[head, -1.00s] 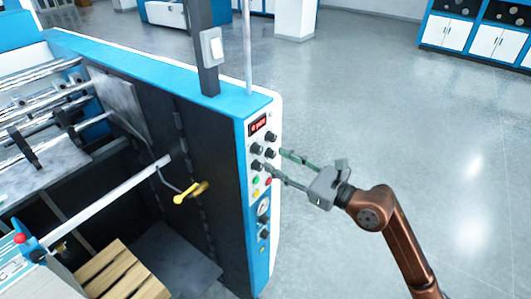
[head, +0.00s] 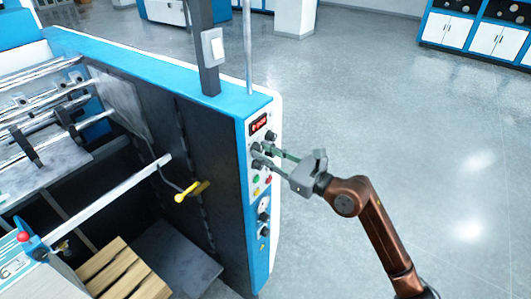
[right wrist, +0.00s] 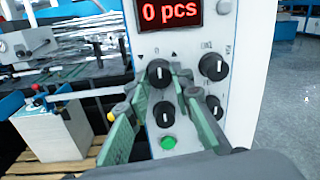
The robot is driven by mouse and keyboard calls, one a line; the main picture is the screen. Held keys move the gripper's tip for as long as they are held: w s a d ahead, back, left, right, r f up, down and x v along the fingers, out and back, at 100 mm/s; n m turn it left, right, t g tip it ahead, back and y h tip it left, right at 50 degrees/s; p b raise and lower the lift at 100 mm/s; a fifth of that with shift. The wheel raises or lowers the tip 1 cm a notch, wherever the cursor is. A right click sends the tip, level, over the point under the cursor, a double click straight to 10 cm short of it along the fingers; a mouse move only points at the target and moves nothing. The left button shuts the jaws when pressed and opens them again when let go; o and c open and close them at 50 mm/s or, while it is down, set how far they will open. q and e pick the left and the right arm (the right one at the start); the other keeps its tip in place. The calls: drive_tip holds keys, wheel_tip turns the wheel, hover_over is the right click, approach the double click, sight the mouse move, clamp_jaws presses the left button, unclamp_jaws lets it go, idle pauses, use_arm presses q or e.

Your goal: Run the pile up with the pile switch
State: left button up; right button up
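The control panel (head: 259,160) is on the narrow end of the blue and white machine. In the right wrist view it has several black knobs; the upper left knob (right wrist: 158,73) has small triangle marks by it and its white line is near upright. I cannot read which knob is the pile switch. My right gripper (right wrist: 163,84) is open, its green-lined fingers on either side of that knob's front; contact is unclear. In the head view the right gripper (head: 262,155) reaches the panel from the right. A wooden pallet (head: 124,271) lies low inside the machine. My left gripper is not in view.
A red display (right wrist: 168,12) above the knobs reads "0 pcs". A green button (right wrist: 168,142) sits below. A yellow-handled lever (head: 191,191) is on the machine's inner side. The floor right of the machine is open.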

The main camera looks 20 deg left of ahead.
clamp_jaws()
